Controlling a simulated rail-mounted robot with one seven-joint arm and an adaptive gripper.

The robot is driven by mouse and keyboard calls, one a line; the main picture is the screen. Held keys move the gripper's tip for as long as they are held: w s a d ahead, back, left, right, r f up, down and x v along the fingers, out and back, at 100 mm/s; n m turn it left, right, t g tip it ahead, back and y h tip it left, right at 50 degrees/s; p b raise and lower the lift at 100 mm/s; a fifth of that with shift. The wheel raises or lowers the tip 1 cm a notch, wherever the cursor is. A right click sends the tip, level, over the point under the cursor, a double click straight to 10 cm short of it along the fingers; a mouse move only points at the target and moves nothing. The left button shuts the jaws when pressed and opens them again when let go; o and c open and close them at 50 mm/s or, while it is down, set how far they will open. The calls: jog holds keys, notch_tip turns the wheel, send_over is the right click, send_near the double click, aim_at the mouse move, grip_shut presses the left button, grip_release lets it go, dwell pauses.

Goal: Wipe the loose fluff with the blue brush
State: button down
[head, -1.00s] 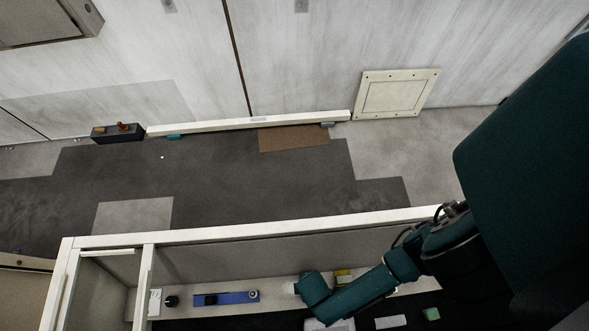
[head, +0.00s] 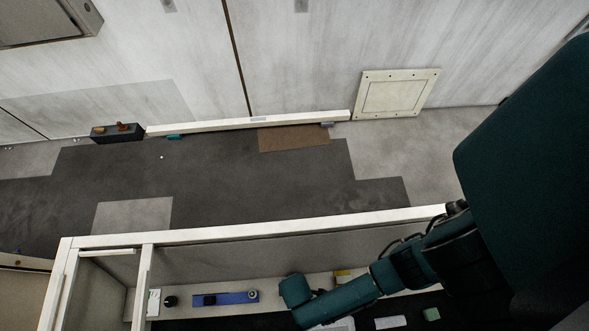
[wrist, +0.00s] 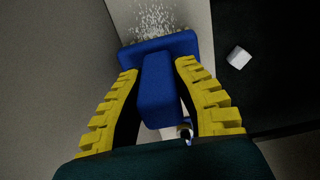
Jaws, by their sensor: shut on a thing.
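My gripper (wrist: 157,75) has two yellow ridged fingers and is shut on the blue brush (wrist: 158,82). The brush has a wide blue head at the far end and a thick blue grip between the fingers. The loose fluff (wrist: 154,18) is a scatter of white specks on a pale strip, just beyond the brush head in the wrist view. Whether the brush touches the surface I cannot tell. In the head view my arm covers the gripper, and I cannot make out brush or fluff there.
A small white block (wrist: 239,57) lies on the dark surface right of the brush. A grey wall stands close on the left. In the head view, a blue flat object (head: 237,298), a yellow block (head: 342,274) and a green block (head: 432,314) lie inside the pale-framed trough (head: 200,235).

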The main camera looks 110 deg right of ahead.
jog(key=shift+w, duration=0.1)
jog(key=shift+w+d+f+b, duration=0.1)
jog(key=shift+w+d+b, duration=0.1)
jog(key=shift+w, duration=0.4)
jog(key=shift+w+d+b, duration=0.15)
jog(key=shift+w+b, duration=0.1)
jog(key=shift+w, duration=0.4)
jog(key=shift+w+d+f+b, duration=0.1)
jog(key=shift+w+d+b, duration=0.1)
jog(key=shift+w, duration=0.4)
jog(key=shift+r, duration=0.1)
jog(key=shift+w+r+t, duration=0.1)
jog(key=shift+w+t, duration=0.2)
jog(key=shift+s, duration=0.15)
jog(key=shift+w+f, duration=0.3)
jog(key=shift+d, duration=0.1)
jog(key=shift+w+r+p, duration=0.25)
jog(key=shift+r+p, duration=0.1)
jog(key=shift+p, duration=0.25)
